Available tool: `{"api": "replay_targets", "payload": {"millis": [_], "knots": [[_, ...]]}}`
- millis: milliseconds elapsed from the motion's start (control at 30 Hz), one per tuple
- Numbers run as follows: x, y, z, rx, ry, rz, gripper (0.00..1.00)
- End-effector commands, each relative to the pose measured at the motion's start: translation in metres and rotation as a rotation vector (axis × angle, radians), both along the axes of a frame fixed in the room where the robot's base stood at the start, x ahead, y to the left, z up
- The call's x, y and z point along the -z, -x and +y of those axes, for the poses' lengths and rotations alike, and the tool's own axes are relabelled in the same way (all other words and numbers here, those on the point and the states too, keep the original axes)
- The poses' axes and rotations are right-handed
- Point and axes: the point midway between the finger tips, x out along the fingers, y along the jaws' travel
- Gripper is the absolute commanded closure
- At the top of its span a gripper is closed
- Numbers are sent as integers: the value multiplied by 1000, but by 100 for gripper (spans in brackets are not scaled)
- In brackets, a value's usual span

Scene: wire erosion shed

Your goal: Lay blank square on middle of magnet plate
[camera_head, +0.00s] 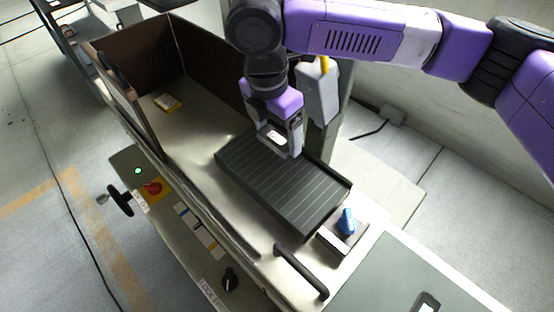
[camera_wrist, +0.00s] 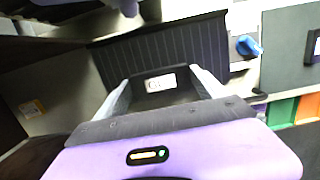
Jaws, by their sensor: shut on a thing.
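The blank (camera_wrist: 160,97) is a dark block with a white label, held between the two fingers of my gripper (camera_wrist: 161,80) in the wrist view. In the head view my gripper (camera_head: 282,144) is shut on the blank, whose pale label (camera_head: 275,135) shows between the fingers. The magnet plate (camera_head: 290,200) is a dark, grooved rectangular plate on the machine bed; it also shows in the wrist view (camera_wrist: 130,55). My gripper is over the plate's far edge, off its middle. The gap beneath the blank is hard to judge.
A blue knob (camera_head: 347,221) stands on a block at the plate's near right end. A dark-walled tank surrounds the bed's left part, with a yellow-and-white item (camera_head: 167,102) on its floor. A grey column head with a yellow part (camera_head: 318,90) stands close beside my gripper.

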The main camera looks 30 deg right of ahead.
Motion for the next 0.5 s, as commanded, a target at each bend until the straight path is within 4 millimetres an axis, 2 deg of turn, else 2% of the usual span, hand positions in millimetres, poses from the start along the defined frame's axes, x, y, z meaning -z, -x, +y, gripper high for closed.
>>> {"api": "replay_targets", "payload": {"millis": [100, 200, 500], "knots": [[25, 0, 0, 0, -1, 1, 89], [41, 0, 0, 1, 0, 0, 89], [63, 0, 0, 0, -1, 0, 89]]}}
